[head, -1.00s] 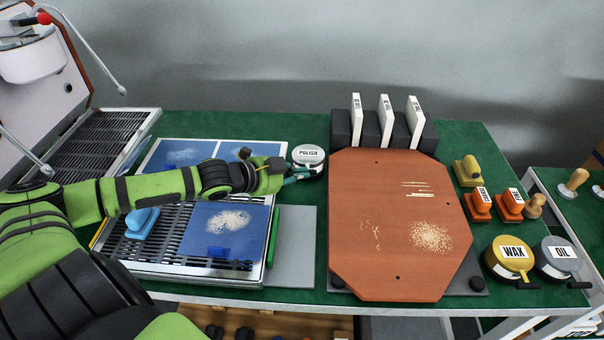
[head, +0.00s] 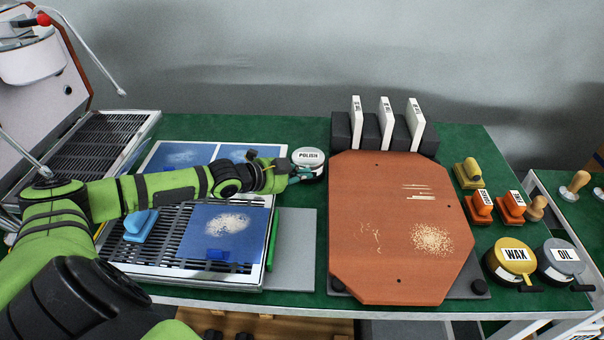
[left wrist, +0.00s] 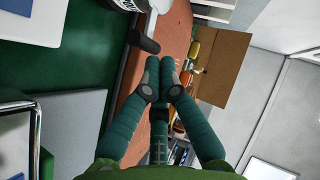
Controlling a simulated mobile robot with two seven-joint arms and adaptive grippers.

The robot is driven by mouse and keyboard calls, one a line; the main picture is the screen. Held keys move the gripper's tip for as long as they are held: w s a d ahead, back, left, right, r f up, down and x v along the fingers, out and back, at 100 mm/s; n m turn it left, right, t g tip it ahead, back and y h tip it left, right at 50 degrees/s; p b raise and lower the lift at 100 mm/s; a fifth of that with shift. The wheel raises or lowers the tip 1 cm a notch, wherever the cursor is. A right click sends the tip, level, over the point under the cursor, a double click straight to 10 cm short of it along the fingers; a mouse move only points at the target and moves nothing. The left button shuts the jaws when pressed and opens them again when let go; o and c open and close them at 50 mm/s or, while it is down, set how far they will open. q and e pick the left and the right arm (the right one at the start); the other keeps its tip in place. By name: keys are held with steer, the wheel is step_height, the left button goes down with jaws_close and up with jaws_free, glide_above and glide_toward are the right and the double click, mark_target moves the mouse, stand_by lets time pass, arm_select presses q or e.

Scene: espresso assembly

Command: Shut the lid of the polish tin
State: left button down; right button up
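Part of the tin (left wrist: 127,4) shows at the top edge there. My right gripper is not in view.
The brown board (head: 380,270) lies right of the tin, with a dark rack (head: 342,130) of white-labelled blocks behind it. A grated tray (head: 150,262) with blue sheets lies left. Wax (head: 512,257) and oil (head: 563,257) tins stand far right. Green table behind the tin is clear.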

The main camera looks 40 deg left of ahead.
arm_select(q)
step_height(320, 180, down, 2)
steer(key=shift+w+a+f+b, duration=0.1)
steer(key=shift+w+b, duration=0.05)
steer(key=shift+b, duration=0.95)
steer(key=shift+r+p, duration=0.3)
steer(key=shift+r, duration=0.05)
